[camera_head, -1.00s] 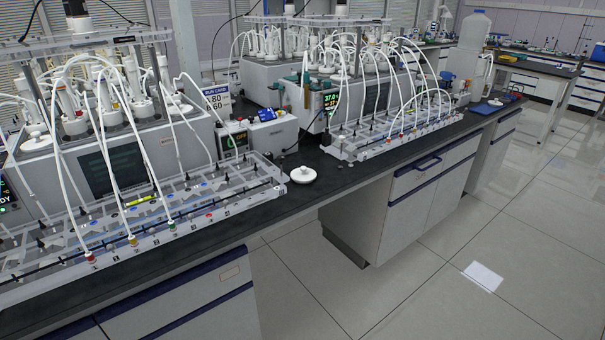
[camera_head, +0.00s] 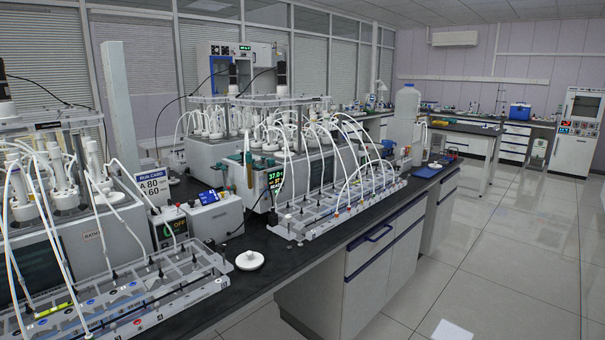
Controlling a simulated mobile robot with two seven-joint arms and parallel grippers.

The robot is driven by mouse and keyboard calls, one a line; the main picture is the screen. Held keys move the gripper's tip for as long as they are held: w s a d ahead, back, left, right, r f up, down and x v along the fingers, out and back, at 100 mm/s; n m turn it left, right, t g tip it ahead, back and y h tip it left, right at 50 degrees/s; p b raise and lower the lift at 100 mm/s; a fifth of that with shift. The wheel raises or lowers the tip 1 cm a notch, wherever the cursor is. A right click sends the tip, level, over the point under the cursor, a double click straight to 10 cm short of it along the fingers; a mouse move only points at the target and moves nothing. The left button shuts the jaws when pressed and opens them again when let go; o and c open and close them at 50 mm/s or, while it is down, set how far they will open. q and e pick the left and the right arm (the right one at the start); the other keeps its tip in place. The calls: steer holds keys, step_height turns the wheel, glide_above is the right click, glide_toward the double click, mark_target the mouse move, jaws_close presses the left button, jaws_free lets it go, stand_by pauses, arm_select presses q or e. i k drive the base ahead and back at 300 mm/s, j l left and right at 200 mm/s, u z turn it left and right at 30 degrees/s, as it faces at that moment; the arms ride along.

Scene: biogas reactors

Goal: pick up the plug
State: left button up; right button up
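A white round piece with a small knob on top (camera_head: 249,260), which looks like the plug, lies on the dark bench top (camera_head: 262,283) near its front edge. It sits in the gap between two clear tube racks, apart from both. Nothing holds it. Neither of my grippers is in view.
The near tube rack (camera_head: 190,285) stands left of the white piece, and the far tube rack (camera_head: 300,228) stands right and behind. A grey control box (camera_head: 216,218) and a run card (camera_head: 150,188) are behind it. The floor (camera_head: 490,255) at right is clear.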

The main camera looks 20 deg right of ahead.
mark_target(250, 261)
steer(key=i+l, duration=1.95)
steer(key=l, duration=0.25)
steer(key=j+u, duration=0.25)
steer(key=u, duration=0.25)
steer(key=j+u, duration=0.3)
steer(key=u, duration=0.15)
steer(key=l+u, duration=0.15)
steer(key=l, duration=0.25)
steer(key=k+l+u, duration=0.2)
steer(key=l, duration=0.2)
steer(key=l+u, duration=0.15)
steer(key=l, duration=0.3)
steer(key=k+l+u, duration=0.2)
steer(key=l, duration=0.15)
